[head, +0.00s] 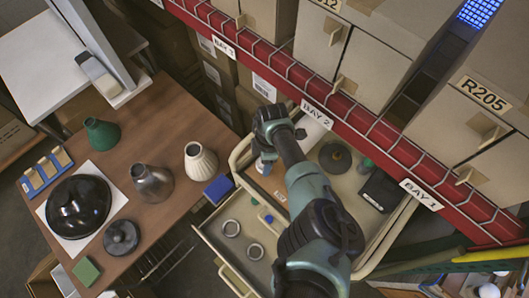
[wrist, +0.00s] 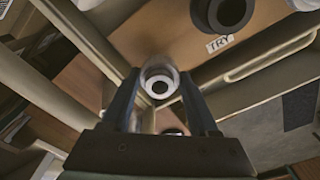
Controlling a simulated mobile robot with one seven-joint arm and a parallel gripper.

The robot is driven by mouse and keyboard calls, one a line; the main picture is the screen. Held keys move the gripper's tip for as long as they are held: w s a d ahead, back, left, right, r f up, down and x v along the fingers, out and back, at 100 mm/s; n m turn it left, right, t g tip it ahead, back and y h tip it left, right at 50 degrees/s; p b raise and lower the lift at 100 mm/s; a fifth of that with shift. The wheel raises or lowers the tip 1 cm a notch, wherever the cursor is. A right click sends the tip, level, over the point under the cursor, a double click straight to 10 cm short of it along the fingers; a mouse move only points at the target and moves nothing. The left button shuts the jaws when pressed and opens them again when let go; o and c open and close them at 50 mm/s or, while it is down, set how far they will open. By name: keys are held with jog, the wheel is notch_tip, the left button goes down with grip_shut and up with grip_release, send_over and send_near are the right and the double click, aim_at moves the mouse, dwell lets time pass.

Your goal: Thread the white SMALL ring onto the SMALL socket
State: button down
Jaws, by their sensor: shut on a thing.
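In the wrist view my gripper (wrist: 160,92) is shut on a white ring (wrist: 160,76). The ring has a dark round hole and sits between the two fingertips. In the head view my gripper (head: 264,158) hangs over the back left part of the cart, with a small pale thing at its tips. A dark round part with a raised centre (head: 335,157) stands on the cart to the right of the gripper. A dark hollow part (wrist: 226,10) shows at the top of the wrist view, apart from the ring. I cannot tell which part is the SMALL socket.
A black box (head: 380,191) stands at the cart's right. The table (head: 165,220) at left holds shades and a black dome (head: 79,207). A red shelf beam (head: 310,105) runs behind the cart.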

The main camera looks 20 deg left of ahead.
jog(key=shift+a+m, duration=0.1)
jog(key=shift+m, duration=0.5)
jog(key=m, duration=0.2)
jog(key=shift+m, duration=0.3)
jog(key=m, duration=0.4)
jog(key=shift+m+t, duration=0.3)
jog(key=shift+m, duration=0.1)
jog(key=c, duration=0.6)
grip_release()
jog(key=shift+m, duration=0.4)
jog(key=o, duration=0.5)
